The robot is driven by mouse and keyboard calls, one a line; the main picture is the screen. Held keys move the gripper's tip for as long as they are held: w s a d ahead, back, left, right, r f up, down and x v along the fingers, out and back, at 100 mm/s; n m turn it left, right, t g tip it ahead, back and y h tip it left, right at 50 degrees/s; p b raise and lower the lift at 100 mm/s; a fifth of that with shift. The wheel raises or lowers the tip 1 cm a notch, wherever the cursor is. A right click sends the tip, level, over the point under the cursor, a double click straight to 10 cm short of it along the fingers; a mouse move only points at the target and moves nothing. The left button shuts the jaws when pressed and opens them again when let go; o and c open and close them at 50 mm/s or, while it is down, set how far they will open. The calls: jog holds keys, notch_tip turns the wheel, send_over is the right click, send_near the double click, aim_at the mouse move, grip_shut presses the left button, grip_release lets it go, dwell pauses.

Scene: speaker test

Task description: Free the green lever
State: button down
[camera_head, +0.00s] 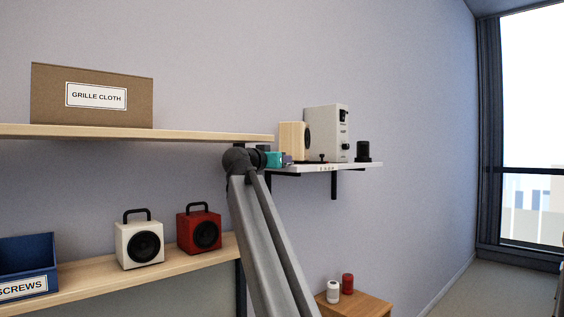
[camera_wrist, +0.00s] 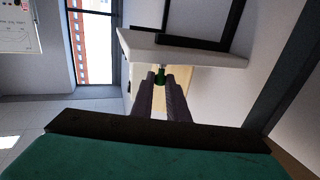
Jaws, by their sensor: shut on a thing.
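In the wrist view, the two dark fingers of my gripper (camera_wrist: 160,88) are closed in on a small green piece, the green lever (camera_wrist: 159,76), at their tips. It sits at the edge of the white shelf (camera_wrist: 170,48), and most of it is hidden by the fingers. In the head view, the teal body of my gripper (camera_head: 274,160) is at the left end of the white wall shelf (camera_head: 345,166). My arm hides part of this area, and the lever cannot be made out there.
The white shelf carries a pale wooden speaker (camera_head: 293,141), a tall white speaker (camera_head: 328,133) and a black cylinder (camera_head: 363,151). A longer wooden shelf (camera_head: 180,132) ends close by my arm on the left. A black bracket (camera_head: 334,186) supports the white shelf.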

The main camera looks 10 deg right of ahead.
jog(key=c, duration=1.7)
grip_release()
jog(key=b+v, duration=0.3)
jog(key=v, duration=1.1)
jog(key=shift+d, duration=0.1)
